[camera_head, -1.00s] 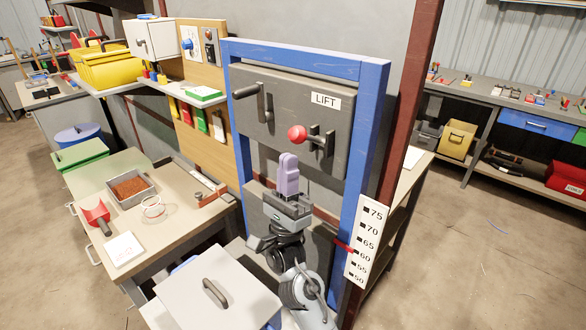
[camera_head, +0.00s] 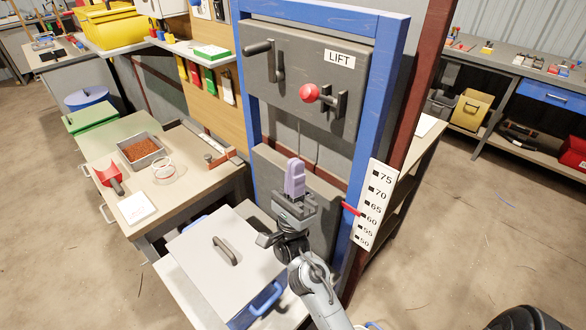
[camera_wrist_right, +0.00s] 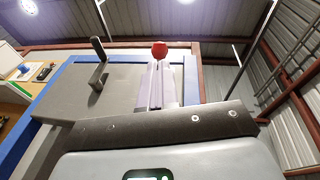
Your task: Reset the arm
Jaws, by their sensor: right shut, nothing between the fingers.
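My right gripper (camera_head: 295,178) points upward in front of the blue-framed lift, its lilac fingers together and empty. It is below the red knob (camera_head: 309,93) and apart from it in the head view. In the right wrist view the closed fingers (camera_wrist_right: 156,86) show at the middle, with the red knob (camera_wrist_right: 159,49) behind their tips. The grey lift panel (camera_head: 298,60) carries a LIFT label and a black lever handle (camera_head: 260,48) at left. My left gripper is not in view.
A grey lidded box (camera_head: 208,262) stands just left of my right arm. A desk (camera_head: 187,196) with a tray of brown granules (camera_head: 141,151) and a red scoop (camera_head: 108,177) is farther left. A scale board (camera_head: 371,205) hangs on the frame's right post.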

